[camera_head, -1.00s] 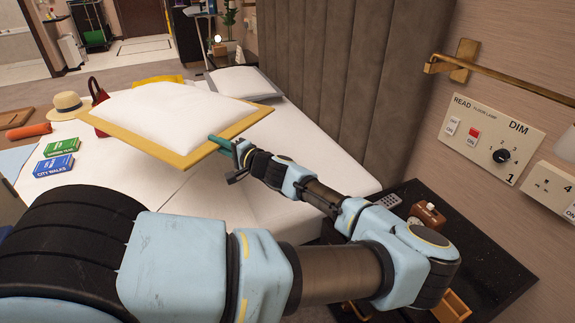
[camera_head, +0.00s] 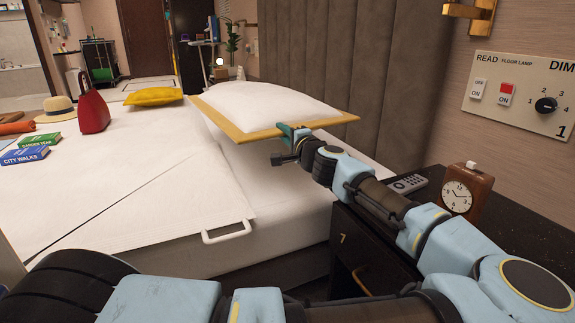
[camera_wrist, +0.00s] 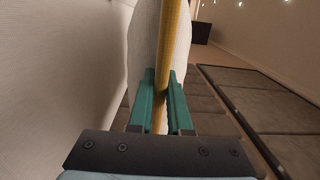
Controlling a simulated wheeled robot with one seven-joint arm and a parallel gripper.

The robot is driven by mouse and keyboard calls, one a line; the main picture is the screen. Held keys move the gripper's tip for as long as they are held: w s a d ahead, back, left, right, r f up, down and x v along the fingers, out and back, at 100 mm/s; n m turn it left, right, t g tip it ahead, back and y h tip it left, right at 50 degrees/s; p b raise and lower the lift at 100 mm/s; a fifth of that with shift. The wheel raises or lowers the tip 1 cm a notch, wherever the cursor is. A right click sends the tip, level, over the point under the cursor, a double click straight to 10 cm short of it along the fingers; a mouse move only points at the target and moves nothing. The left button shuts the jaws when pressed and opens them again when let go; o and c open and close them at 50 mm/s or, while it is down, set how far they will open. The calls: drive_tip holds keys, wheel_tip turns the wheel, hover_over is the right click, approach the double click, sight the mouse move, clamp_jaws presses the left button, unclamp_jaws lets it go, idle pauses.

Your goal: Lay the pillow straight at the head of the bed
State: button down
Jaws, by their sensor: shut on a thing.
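The white pillow with a yellow-gold border (camera_head: 268,104) is in the head view, at the headboard end of the bed (camera_head: 150,190). My gripper (camera_head: 292,133) is shut on its near right border. In the wrist view, my teal fingers (camera_wrist: 161,105) pinch the gold border (camera_wrist: 170,40), with white fabric on both sides. The pillow looks roughly level, close to the grey padded headboard (camera_head: 312,60). I cannot tell whether its underside touches the mattress. Its far side hides most of what lies behind it.
A yellow cushion (camera_head: 155,96), red bag (camera_head: 93,108), straw hat (camera_head: 56,108) and books (camera_head: 25,153) lie on the bed's left. A black nightstand (camera_head: 390,240) with a clock (camera_head: 466,192) and remote (camera_head: 409,183) stands right, beneath my arm. A white handle (camera_head: 228,233) sticks out at the bed's near edge.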

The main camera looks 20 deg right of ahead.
wheel_tip(320, 180, down, 2)
drive_tip(key=d+h+b, duration=0.1)
drive_tip(key=d+b, duration=0.1)
drive_tip(key=b, duration=0.1)
drive_tip(key=m+h+b, duration=0.1)
drive_tip(key=b, duration=0.5)
hover_over(296, 191)
wheel_tip(296, 191, down, 10)
drive_tip(key=shift+r, duration=0.1)
drive_tip(key=c, duration=0.9)
unclamp_jaws()
drive_tip(key=shift+o, duration=0.2)
